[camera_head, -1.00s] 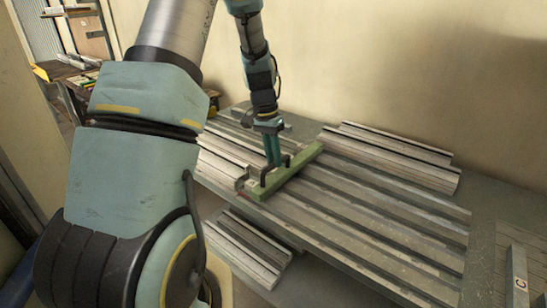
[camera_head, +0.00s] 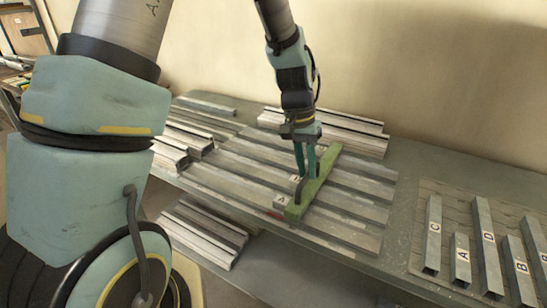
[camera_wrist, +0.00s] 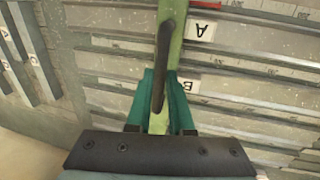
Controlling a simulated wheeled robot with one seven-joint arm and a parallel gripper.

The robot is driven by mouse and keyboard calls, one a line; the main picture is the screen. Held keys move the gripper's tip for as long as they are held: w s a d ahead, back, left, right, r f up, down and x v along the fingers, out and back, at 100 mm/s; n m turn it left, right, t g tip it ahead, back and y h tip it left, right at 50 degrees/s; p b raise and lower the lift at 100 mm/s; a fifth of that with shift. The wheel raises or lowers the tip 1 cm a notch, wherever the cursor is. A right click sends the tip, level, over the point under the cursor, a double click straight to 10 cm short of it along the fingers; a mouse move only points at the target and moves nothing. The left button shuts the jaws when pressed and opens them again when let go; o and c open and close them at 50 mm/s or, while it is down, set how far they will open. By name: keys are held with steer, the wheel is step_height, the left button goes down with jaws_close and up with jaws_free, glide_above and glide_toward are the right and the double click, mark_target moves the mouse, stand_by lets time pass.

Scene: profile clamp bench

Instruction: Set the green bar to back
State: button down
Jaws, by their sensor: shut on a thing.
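The green bar (camera_head: 318,186) lies crosswise over the long grey profiles, its near end toward the front of the bench and its far end toward the wall. A dark handle (camera_head: 299,189) stands on it, and the bar also shows in the wrist view (camera_wrist: 177,52). My gripper (camera_head: 306,172) points down at the bar's middle. In the wrist view its teal fingers (camera_wrist: 163,112) are closed around the bar and handle; which part they clamp is hard to tell. I cannot tell whether the bar touches the profiles or hovers just above.
The grey profiles (camera_head: 355,203) run left to right under the bar. Labels A (camera_wrist: 203,29) and B (camera_wrist: 188,83) sit beside it. Stacked profiles (camera_head: 365,138) lie behind by the wall. Lettered short bars (camera_head: 487,250) lie on a board at right. More profiles (camera_head: 203,230) are below the front edge.

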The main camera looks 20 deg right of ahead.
steer(key=s+d, duration=1.6)
steer(key=s, duration=0.1)
steer(key=shift+p, duration=0.4)
steer(key=shift+s+d+r, duration=0.1)
steer(key=shift+d, duration=0.05)
steer(key=c, duration=1)
jaws_free()
steer(key=shift+o, duration=1)
step_height(320, 180, up, 10)
steer(key=w+a+b, duration=0.1)
steer(key=b, duration=0.1)
steer(key=shift+w+a+r+b, duration=0.25)
steer(key=shift+w+b, duration=0.05)
